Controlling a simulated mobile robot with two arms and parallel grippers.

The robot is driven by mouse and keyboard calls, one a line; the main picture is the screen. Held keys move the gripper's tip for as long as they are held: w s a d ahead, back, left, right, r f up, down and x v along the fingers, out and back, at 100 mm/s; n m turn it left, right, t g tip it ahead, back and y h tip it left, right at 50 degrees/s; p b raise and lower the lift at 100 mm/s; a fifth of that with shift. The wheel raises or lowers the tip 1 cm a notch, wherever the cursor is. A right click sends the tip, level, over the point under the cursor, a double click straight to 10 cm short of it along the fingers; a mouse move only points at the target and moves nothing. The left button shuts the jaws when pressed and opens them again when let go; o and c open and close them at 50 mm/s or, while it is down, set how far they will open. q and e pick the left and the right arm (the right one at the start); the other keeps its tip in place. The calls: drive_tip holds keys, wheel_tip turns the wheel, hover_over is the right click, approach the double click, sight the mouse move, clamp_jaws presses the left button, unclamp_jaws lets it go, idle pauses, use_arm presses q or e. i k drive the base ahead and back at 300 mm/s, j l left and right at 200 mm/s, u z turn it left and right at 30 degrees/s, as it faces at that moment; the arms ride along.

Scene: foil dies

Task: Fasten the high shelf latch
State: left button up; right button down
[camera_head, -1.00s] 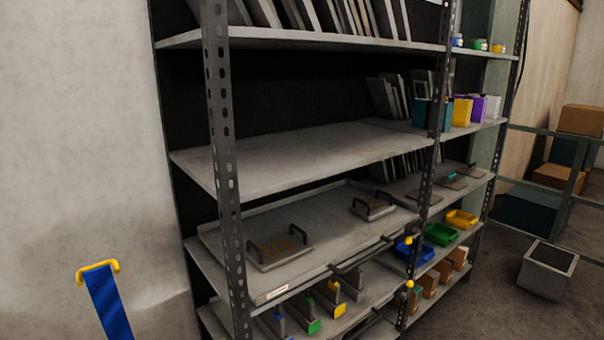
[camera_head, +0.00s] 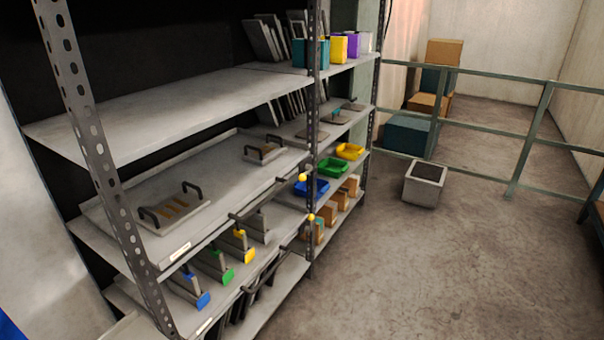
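Two small yellow knobs show on the front of the shelving rack near its middle post. The upper yellow knob (camera_head: 302,178) sits at the right end of the dark front bar (camera_head: 262,199) of a sliding shelf. The lower yellow knob (camera_head: 311,217) sits below it, by the bar of the shelf underneath. They look like the shelf latches, but they are too small to tell whether either is fastened. The upper sliding shelf (camera_head: 212,165) carries flat plates with dark handles. Neither of my grippers is in view.
Blue, green and yellow bins (camera_head: 333,167) stand right of the middle post. A grey box (camera_head: 424,183) stands on the floor to the right, before a green railing (camera_head: 530,137). Cartons (camera_head: 443,52) stand behind the railing. The floor in front of the rack is clear.

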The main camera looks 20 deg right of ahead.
sight(302, 177)
drive_tip(key=i+l, duration=0.25)
drive_tip(key=l, duration=0.3)
drive_tip(key=i+l+z, duration=0.15)
drive_tip(key=l, duration=0.4)
drive_tip(key=i+l, duration=0.4)
drive_tip(key=i+l+z, duration=0.1)
drive_tip(key=i+l, duration=0.15)
drive_tip(key=l, duration=0.4)
drive_tip(key=i+l, duration=0.3)
drive_tip(key=l, duration=0.2)
drive_tip(key=i+l+z, duration=0.15)
drive_tip(key=i+l, duration=0.15)
drive_tip(key=l, duration=0.2)
